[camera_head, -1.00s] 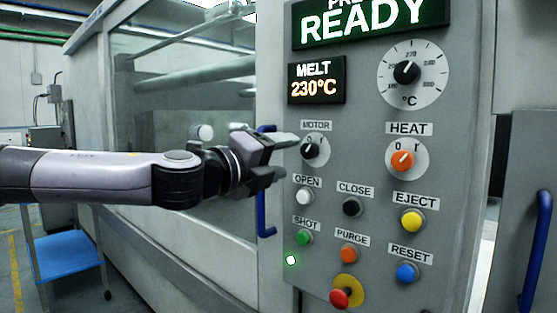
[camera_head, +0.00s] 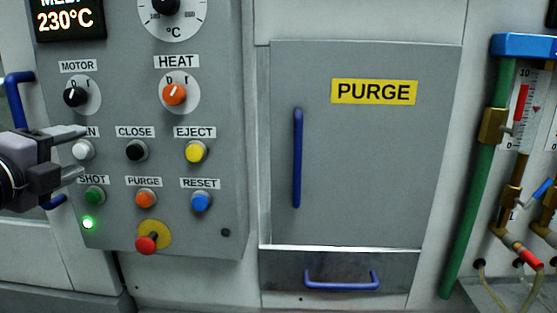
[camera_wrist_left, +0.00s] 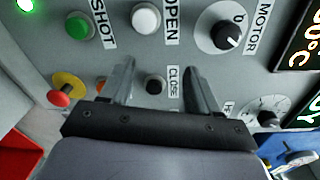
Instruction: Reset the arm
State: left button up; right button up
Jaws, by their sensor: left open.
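My left gripper (camera_head: 78,153) is at the left edge of the head view, in front of the grey control panel (camera_head: 215,222). Its two fingers are apart with nothing between them. They cover part of the OPEN and SHOT labels. In the left wrist view the fingers (camera_wrist_left: 160,88) point at the panel, with the black CLOSE button (camera_wrist_left: 155,84) showing between them. I cannot tell any contact with the panel. My right gripper does not show.
The panel carries a motor knob (camera_head: 75,97), heat knob (camera_head: 174,93), a blue RESET button (camera_head: 201,201) and a red knob (camera_head: 146,244). Right of it are a PURGE door (camera_head: 370,160) with blue handle (camera_head: 297,158) and a green pipe (camera_head: 483,180) with gauges.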

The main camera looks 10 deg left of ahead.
pick_arm(q)
jog(key=s+d+f+n+g, duration=0.2)
jog(key=d+f+n+g, duration=0.15)
jog(key=f, duration=1.05)
jog(key=s+d+f+n+g, duration=0.2)
jog(key=d+f+n, duration=0.3)
jog(key=f, duration=0.8)
jog(key=s+d+f+n+g+h, duration=0.1)
jog(key=s+d+f+n+g, duration=0.35)
jog(key=s+f, duration=0.4)
jog(key=s+d+f+n+g+h, duration=0.1)
jog(key=s+d+f+n+g, duration=0.3)
jog(key=s+f, duration=0.4)
jog(key=w+d+f+t+h+p, duration=0.1)
jog(key=w+d+f+t+p, duration=0.1)
jog(key=t, duration=0.5)
jog(key=shift+w+d+f+n+h+p, duration=0.3)
jog(key=shift+w+f+p, duration=0.6)
jog(key=shift+w+p, duration=0.3)
